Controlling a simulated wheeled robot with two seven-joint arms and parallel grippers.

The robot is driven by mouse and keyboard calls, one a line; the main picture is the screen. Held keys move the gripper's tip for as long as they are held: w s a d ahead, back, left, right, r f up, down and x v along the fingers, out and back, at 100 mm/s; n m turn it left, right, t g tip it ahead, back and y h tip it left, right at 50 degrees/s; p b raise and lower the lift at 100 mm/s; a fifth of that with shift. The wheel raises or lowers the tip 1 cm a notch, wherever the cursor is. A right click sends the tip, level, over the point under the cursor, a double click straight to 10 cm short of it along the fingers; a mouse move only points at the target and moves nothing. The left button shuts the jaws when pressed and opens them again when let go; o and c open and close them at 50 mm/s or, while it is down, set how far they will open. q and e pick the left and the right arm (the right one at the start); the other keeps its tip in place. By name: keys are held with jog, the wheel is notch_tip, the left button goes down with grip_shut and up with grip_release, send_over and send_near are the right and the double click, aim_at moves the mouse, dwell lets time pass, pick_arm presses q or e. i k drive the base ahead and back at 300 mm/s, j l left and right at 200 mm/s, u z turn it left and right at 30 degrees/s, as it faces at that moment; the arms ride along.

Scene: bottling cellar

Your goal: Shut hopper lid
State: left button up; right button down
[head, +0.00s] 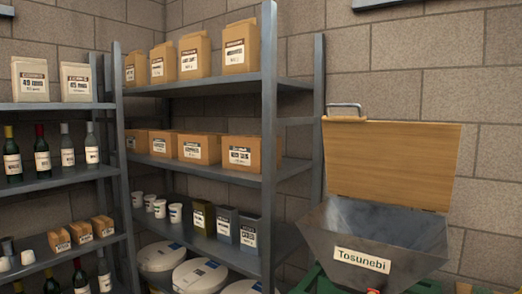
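The hopper (330,235) is a grey metal funnel-shaped bin at the lower right, with a white label reading "Tosunebi" on its front. Its wooden lid (390,162) stands raised at the back of the hopper, leaning slightly, so the hopper's mouth is open. A metal bar handle (344,106) sits at the lid's upper left edge. The hopper's inside looks empty as far as I can see. Neither of my grippers shows in the head view.
A grey metal shelf unit (268,150) with bags, boxes, cups and tins stands left of the hopper. Another shelf (75,175) with bottles is at the far left. White lidded tubs (200,275) sit low down. A green frame (318,283) supports the hopper. A block wall is behind.

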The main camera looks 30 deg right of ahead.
aim_at(413, 164)
jog(key=z, duration=1.65)
